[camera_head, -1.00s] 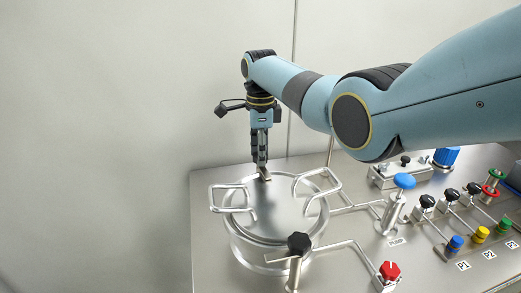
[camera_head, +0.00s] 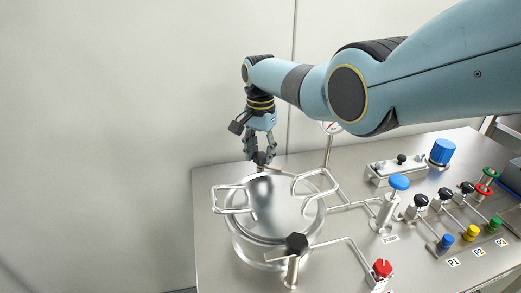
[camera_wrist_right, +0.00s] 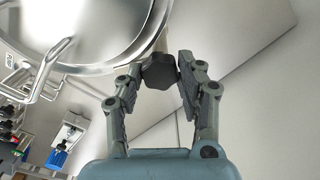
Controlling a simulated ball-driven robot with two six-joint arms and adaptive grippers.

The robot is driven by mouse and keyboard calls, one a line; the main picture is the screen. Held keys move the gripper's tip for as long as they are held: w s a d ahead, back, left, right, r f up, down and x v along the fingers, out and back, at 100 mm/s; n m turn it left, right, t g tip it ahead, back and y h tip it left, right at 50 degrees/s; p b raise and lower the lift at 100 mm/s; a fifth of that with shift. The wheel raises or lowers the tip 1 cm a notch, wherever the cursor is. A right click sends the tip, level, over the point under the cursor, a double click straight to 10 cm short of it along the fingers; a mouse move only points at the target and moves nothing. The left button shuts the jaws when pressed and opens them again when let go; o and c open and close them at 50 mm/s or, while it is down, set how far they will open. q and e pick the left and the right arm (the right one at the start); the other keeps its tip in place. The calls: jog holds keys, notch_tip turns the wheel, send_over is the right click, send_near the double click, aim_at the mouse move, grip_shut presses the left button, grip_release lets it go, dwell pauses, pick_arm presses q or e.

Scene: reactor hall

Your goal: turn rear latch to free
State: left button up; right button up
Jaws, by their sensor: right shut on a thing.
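The rear latch's dark knob (camera_wrist_right: 159,71) is at the rim of the steel vessel lid (camera_wrist_right: 75,22) in the right wrist view. My right gripper (camera_wrist_right: 160,68) is shut on this knob, with one finger on each side. In the head view my right gripper (camera_head: 260,155) points down at the rear edge of the vessel lid (camera_head: 285,205). The latch is mostly hidden there by the fingers. A front latch with a black knob (camera_head: 296,242) stands at the vessel's near side. My left gripper is not in view.
Pipes run right from the vessel to a blue-handled pump (camera_head: 400,183) and a red-knobbed valve (camera_head: 382,268). Several coloured valves stand farther right. The bench (camera_head: 210,262) is bare at left.

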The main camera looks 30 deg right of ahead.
aim_at(260, 155)
jog(key=n, duration=0.6)
jog(key=shift+p, duration=0.3)
jog(key=shift+n, duration=0.3)
jog(key=o, duration=1.1)
jog(key=shift+o, duration=0.2)
notch_tip(260, 155, up, 12)
